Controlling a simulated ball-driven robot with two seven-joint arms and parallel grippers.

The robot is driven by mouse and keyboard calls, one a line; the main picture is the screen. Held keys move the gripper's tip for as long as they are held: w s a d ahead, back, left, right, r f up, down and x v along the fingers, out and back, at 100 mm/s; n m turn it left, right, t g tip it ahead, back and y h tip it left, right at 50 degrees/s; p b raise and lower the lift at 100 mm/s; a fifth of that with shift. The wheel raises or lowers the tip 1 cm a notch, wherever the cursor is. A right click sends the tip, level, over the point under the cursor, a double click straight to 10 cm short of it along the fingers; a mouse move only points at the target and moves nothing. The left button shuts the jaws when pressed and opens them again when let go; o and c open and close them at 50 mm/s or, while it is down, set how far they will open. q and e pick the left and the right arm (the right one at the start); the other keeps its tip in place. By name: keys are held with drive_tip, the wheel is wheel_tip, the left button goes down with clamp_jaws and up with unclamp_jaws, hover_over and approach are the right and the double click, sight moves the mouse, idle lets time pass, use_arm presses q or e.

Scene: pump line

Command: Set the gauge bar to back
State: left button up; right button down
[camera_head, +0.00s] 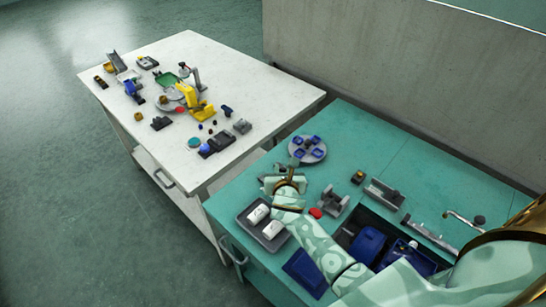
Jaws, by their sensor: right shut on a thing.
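My right arm reaches in from the lower right across the green bench. My right gripper (279,180) is low over the bench, between the round grey plate and the grey tray. Its jaws are shut on a small grey part, which is mostly hidden by the gripper. I cannot tell whether this part is the gauge bar or which way it is set. My left gripper is out of view.
The grey tray (243,224) with white blocks is just left of my arm. The round plate (295,152) with blue pieces stands behind. A red piece (315,213), a grey bracket (331,203) and a sink (350,228) are right. A white table (240,95) holds many parts.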

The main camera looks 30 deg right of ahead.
drive_tip(key=shift+s+d+r, duration=0.1)
drive_tip(key=shift+s+d, duration=0.05)
drive_tip(key=shift+s, duration=0.25)
drive_tip(key=shift+s+d+r, duration=0.1)
drive_tip(key=shift+s+d, duration=0.05)
drive_tip(key=shift+s, duration=0.25)
drive_tip(key=shift+s+d+f, duration=0.1)
drive_tip(key=shift+s+f, duration=0.1)
drive_tip(key=shift+s, duration=0.1)
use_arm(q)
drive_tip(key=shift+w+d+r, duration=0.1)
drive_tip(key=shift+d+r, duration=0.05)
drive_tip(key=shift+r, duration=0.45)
use_arm(e)
drive_tip(key=c, duration=1.3)
unclamp_jaws()
drive_tip(key=shift+o, duration=0.2)
drive_tip(key=shift+s+a+r+p, duration=0.15)
drive_tip(key=shift+s+a+p, duration=0.05)
drive_tip(key=shift+p, duration=0.2)
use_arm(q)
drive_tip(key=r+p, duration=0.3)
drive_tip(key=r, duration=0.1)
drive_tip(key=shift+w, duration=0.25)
use_arm(e)
drive_tip(key=v, duration=1.5)
drive_tip(key=shift+s, duration=0.3)
